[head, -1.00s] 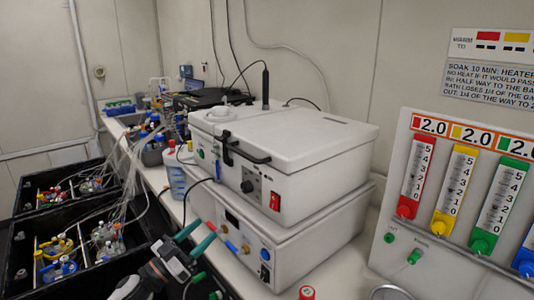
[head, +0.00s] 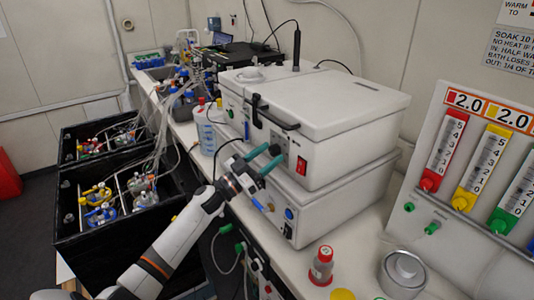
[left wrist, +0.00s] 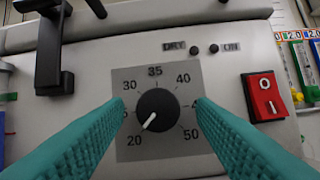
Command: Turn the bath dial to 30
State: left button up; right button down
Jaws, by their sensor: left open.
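The bath dial (left wrist: 158,110) is a black round knob on a grey scale plate (left wrist: 186,75) in the left wrist view. Its white pointer aims down and left, at about the 20 mark. The 30 mark is at the upper left of the knob. My left gripper (head: 268,158) is open in front of the white bath (head: 345,155). In the left wrist view its teal fingers (left wrist: 160,108) stand on either side of the knob, apart from it, covering part of the 25 and 45 marks. My right gripper is not in view.
A red rocker switch (left wrist: 265,97) is right of the dial and a black latch (left wrist: 52,60) is at the upper left. A red-capped bottle (head: 321,266) and a metal pot (head: 402,272) stand on the bench. Black crates (head: 70,215) are at the left.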

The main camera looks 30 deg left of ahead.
pick_arm(q)
jog(key=shift+w, duration=0.1)
jog(key=c, duration=1)
jog(key=shift+o, duration=0.2)
jog(key=shift+a+f+m+g+h+b, duration=0.15)
jog(key=shift+m+g+h+b, duration=0.25)
jog(key=shift+m+h+b, duration=0.7)
jog(key=shift+a+m+g+h+b, duration=0.15)
jog(key=shift+m+g+b, duration=0.4)
jog(key=shift+m, duration=1.15)
jog(key=m+g+h+b, duration=0.1)
jog(key=m, duration=0.2)
jog(key=m+g+h+b, duration=0.1)
jog(key=m+b, duration=0.1)
jog(key=m, duration=0.1)
jog(key=shift+w+a, duration=0.1)
jog(key=m, duration=0.2)
jog(key=m+g+b, duration=0.1)
jog(key=m, duration=0.1)
jog(key=m+g+b, duration=0.1)
jog(key=shift+a+r+m+h, duration=0.1)
jog(key=shift+r+m+h, duration=0.25)
jog(key=shift+r+m, duration=0.05)
jog(key=m+g, duration=0.1)
jog(key=m, duration=0.1)
jog(key=m+g, duration=0.1)
jog(key=m, duration=0.1)
jog(key=shift+r+m+y, duration=0.2)
jog(key=shift+m+y, duration=0.2)
jog(key=shift+b, duration=0.3)
